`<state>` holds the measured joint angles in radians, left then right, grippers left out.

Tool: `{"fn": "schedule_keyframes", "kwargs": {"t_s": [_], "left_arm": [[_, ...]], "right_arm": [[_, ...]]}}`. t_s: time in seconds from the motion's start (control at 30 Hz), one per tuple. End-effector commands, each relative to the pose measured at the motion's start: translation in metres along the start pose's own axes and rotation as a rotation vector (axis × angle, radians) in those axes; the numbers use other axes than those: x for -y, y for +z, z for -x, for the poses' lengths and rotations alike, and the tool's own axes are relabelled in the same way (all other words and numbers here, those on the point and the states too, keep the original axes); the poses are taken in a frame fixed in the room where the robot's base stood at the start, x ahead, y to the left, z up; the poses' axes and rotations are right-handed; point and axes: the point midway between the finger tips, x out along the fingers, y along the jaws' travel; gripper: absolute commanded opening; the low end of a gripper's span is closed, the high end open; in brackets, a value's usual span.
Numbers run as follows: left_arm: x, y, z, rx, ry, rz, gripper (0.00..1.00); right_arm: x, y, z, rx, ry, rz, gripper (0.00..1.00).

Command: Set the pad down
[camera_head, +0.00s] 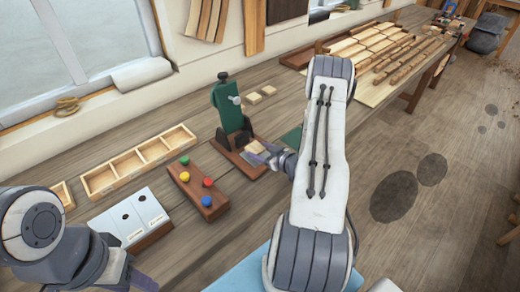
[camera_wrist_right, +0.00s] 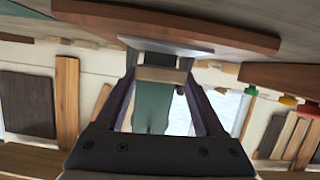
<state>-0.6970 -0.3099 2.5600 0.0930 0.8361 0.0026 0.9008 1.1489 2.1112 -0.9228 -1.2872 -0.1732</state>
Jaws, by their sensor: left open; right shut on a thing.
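My right gripper (camera_head: 262,153) is at the front of a green press (camera_head: 226,103), low over its brown wooden base (camera_head: 226,157). It is shut on a small light-wood pad (camera_head: 253,147). In the right wrist view, which is upside down, the pad (camera_wrist_right: 162,75) lies across between the fingertips, with a grey plate (camera_wrist_right: 165,45) close beside it. I cannot tell whether the pad touches that plate. My left gripper (camera_head: 140,282) is only partly in view at the bottom left, open and away from the press.
A brown block with coloured knobs (camera_head: 198,190) stands left of the press. A divided wooden tray (camera_head: 137,163) and a white two-panel box (camera_head: 130,216) are further left. Small wood blocks (camera_head: 261,94) lie behind the press. Bare bench shows around them.

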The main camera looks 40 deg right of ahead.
Motion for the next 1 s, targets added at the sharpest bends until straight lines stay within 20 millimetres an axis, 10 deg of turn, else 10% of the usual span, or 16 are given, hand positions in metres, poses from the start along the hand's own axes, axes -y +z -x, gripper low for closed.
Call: {"fn": "schedule_keyframes", "kwargs": {"t_s": [0.73, 0.77, 0.8, 1.0], "left_arm": [[0.001, 0.001, -0.012, 0.000, 0.000, -0.001, 0.50], [0.001, 0.001, -0.012, 0.000, 0.000, -0.001, 0.50], [0.001, 0.001, -0.012, 0.000, 0.000, -0.001, 0.50], [0.001, 0.001, -0.012, 0.000, 0.000, -0.001, 0.50]], "right_arm": [[0.001, 0.012, -0.004, 0.000, 0.000, 0.000, 0.00], [0.001, 0.012, -0.004, 0.000, 0.000, 0.000, 0.82], [0.001, 0.012, -0.004, 0.000, 0.000, 0.000, 0.98], [0.001, 0.011, -0.004, 0.000, 0.000, 0.000, 1.00]]}}
